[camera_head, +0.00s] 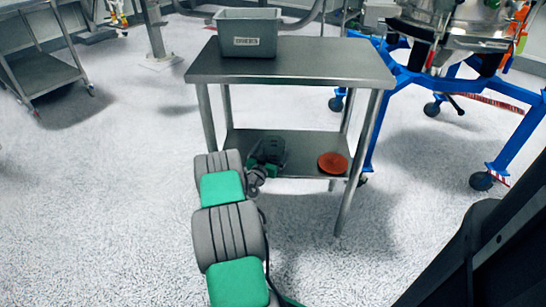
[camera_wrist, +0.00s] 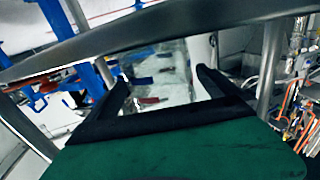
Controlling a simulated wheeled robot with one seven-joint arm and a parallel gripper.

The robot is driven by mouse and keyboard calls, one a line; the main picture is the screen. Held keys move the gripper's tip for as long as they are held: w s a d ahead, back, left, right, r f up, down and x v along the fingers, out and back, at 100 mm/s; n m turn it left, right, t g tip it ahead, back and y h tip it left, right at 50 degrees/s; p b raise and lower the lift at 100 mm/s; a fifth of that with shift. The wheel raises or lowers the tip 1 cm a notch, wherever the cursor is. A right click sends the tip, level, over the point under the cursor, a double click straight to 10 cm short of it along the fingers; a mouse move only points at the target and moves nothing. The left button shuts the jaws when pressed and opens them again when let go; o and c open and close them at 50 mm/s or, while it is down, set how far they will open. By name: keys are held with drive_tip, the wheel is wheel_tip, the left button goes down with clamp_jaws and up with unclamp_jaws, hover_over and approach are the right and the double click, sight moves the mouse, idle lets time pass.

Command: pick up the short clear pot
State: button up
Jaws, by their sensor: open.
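The short clear pot (camera_wrist: 160,62) shows in the wrist view as a see-through shape with blurred blue and red patches in it. It stands between and beyond the two dark fingers of my gripper (camera_wrist: 162,82). The fingers are apart, and I cannot tell whether either touches the pot. In the head view my gripper (camera_head: 268,155) is under the table top, over the left part of the lower shelf. I cannot make out the pot in the head view; the gripper or the table top may hide it.
A steel table (camera_head: 340,62) has its top just above my gripper and a lower shelf (camera_head: 300,147) below. An orange-brown round disc (camera_head: 333,162) lies on the shelf to the right. A grey bin (camera_head: 248,33) stands on top. A blue wheeled frame (camera_head: 400,85) is at right.

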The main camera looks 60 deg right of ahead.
drive_tip(key=shift+d, duration=0.55)
drive_tip(key=shift+c, duration=0.4)
drive_tip(key=c, duration=1.3)
